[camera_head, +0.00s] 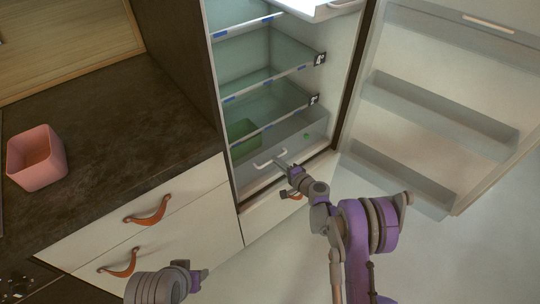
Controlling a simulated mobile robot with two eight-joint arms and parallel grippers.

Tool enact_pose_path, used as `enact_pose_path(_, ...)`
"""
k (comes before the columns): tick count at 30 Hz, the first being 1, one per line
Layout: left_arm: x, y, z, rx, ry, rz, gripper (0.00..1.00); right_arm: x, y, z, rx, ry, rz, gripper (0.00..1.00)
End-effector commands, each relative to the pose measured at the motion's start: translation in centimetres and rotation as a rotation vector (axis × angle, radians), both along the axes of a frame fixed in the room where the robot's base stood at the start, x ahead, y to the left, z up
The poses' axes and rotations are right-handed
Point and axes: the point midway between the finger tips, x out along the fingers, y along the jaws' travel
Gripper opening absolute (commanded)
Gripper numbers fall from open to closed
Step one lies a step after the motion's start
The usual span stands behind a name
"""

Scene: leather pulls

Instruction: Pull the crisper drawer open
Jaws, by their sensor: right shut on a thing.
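The crisper drawer (290,138) is the grey see-through bin at the bottom of the open fridge, with a pale bar handle (264,160) on its front. A green thing shows through its left side. My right gripper (280,163) is at the right end of the handle and shut on it; the fingertips are small in the picture. The drawer looks pushed in, under the lowest glass shelf. My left gripper (198,277) is low in the picture, in front of the white cabinet, away from the fridge; its fingers are too unclear to judge.
The fridge door (440,90) with its bins stands wide open on the right. A dark countertop (110,120) with a pink container (36,158) is on the left. White cabinet drawers with leather pulls (147,210) are below it. Open floor lies in front.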

Motion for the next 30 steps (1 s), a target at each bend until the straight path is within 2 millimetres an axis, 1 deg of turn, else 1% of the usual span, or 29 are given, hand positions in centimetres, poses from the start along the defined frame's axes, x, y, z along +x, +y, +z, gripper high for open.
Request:
enact_pose_path(1, 0.0, 0.0, -0.2, 0.000, 0.001, 0.000, 0.50, -1.0, -0.9, 0.0, 0.000, 0.000, -0.003, 0.00)
enact_pose_path(3, 0.0, 0.0, -0.4, 0.000, 0.001, 0.000, 0.50, -2.3, -1.9, 0.0, 0.002, 0.000, -0.003, 0.00)
enact_pose_path(9, 0.1, 0.0, -1.0, 0.000, 0.004, 0.000, 0.50, -5.6, -4.3, 0.0, 0.001, 0.001, -0.003, 0.00)
enact_pose_path(12, 0.1, 0.0, -1.3, 0.000, 0.004, 0.000, 0.50, -6.9, -5.1, 0.0, 0.002, 0.000, -0.002, 0.00)
enact_pose_path(17, 0.2, 0.0, -1.5, 0.000, 0.005, 0.000, 0.50, -8.2, -6.1, 0.0, 0.001, 0.001, -0.003, 0.00)
enact_pose_path(18, 0.2, 0.0, -1.5, 0.000, 0.005, 0.000, 0.50, -8.3, -6.1, 0.0, 0.001, 0.000, -0.001, 0.03)
enact_pose_path(20, 0.2, 0.0, -1.5, 0.000, 0.005, 0.000, 0.50, -8.2, -6.0, 0.0, 0.001, 0.000, -0.001, 0.14)
enact_pose_path(21, 0.1, 0.0, -1.5, 0.000, 0.005, 0.000, 0.50, -8.2, -6.0, 0.0, 0.001, 0.000, -0.001, 0.21)
enact_pose_path(25, 0.2, 0.0, -1.5, 0.000, 0.005, 0.000, 0.50, -8.1, -6.0, 0.0, 0.001, 0.001, 0.000, 0.44)
enact_pose_path(30, 0.2, 0.0, -1.5, 0.000, 0.005, 0.000, 0.50, -8.1, -5.9, 0.0, 0.001, 0.000, 0.000, 0.45)
